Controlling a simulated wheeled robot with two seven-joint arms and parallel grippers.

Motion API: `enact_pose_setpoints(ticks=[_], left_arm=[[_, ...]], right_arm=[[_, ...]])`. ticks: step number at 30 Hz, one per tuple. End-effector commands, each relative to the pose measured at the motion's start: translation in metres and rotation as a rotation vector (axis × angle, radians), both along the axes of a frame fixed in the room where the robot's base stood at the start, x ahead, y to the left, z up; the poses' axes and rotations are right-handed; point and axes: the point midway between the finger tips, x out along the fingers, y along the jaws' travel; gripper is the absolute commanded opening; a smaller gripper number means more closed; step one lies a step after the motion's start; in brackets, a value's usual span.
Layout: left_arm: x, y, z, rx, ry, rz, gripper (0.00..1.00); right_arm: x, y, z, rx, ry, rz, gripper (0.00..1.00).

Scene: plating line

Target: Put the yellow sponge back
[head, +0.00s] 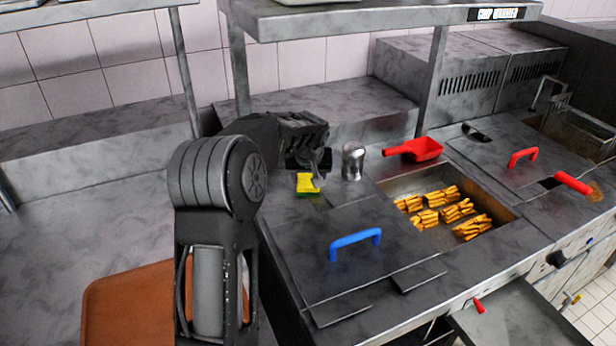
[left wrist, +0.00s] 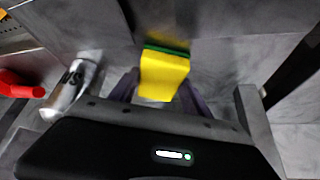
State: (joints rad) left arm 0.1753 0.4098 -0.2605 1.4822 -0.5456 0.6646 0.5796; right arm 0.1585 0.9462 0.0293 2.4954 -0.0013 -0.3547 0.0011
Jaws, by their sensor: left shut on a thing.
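The yellow sponge (head: 307,183) has a green layer and is at the back left corner of the metal counter, by the lid with the blue handle. My left gripper (head: 318,170) is shut on it from above. In the left wrist view the sponge (left wrist: 164,75) sits between the fingers of my left gripper (left wrist: 160,92), with its green layer at the far side. I cannot tell whether the sponge touches the counter. My right gripper is not in view.
A metal shaker (head: 353,162) and a red scoop (head: 420,149) stand close right of the sponge. A blue-handled lid (head: 325,262) lies in front, beside a bin of fries (head: 480,190). A brown tray (head: 110,310) is at the lower left. A shelf (head: 380,16) hangs above.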

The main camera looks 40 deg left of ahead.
Motion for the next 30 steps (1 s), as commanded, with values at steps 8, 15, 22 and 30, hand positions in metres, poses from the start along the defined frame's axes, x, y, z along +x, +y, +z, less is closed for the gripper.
enact_pose_setpoints(ticks=[8, 15, 22, 30], left_arm=[[0.000, 0.000, -0.001, 0.000, 0.000, 0.000, 0.76], [0.000, 0.000, -0.001, 0.000, 0.000, 0.000, 0.77], [-0.003, -0.003, 0.010, 0.001, -0.002, 0.000, 0.77], [-0.022, -0.019, 0.052, 0.001, -0.005, -0.001, 0.77]], right_arm=[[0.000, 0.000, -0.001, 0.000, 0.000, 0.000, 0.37], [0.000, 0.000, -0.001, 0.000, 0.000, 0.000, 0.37], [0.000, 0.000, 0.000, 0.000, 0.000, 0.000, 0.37], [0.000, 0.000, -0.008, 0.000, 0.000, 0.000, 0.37]])
